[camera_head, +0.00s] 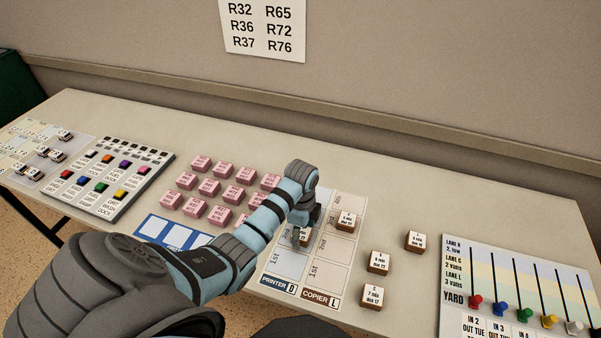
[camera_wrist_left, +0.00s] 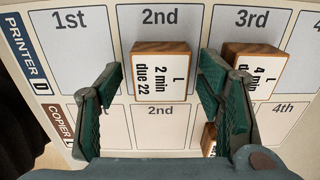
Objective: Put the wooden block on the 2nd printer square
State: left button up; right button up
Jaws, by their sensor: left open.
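A wooden block marked "L 2 min due 22" (camera_wrist_left: 160,72) sits on the 2nd printer square (camera_wrist_left: 165,22) in the left wrist view. My left gripper (camera_wrist_left: 160,100) is open, with one finger on each side of this block; a gap shows on the left, and contact on the right is unclear. In the head view my left gripper (camera_head: 306,226) is over the printer and copier card (camera_head: 290,268) and partly hides the block (camera_head: 305,237). Another wooden block (camera_wrist_left: 253,68) stands in the 3rd printer square, partly behind the right finger. My right gripper is not in view.
A block (camera_head: 346,221) stands on the copier column, and several more (camera_head: 378,262) lie loose right of the card. Pink blocks (camera_head: 208,187) stand to the left. A yard board (camera_head: 500,262) with coloured pegs is at the right. The table's back right is clear.

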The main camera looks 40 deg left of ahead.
pick_arm(q)
notch_tip(320, 180, up, 12)
jog(key=p, duration=0.4)
jog(key=shift+r, duration=0.25)
jog(key=shift+f, duration=0.1)
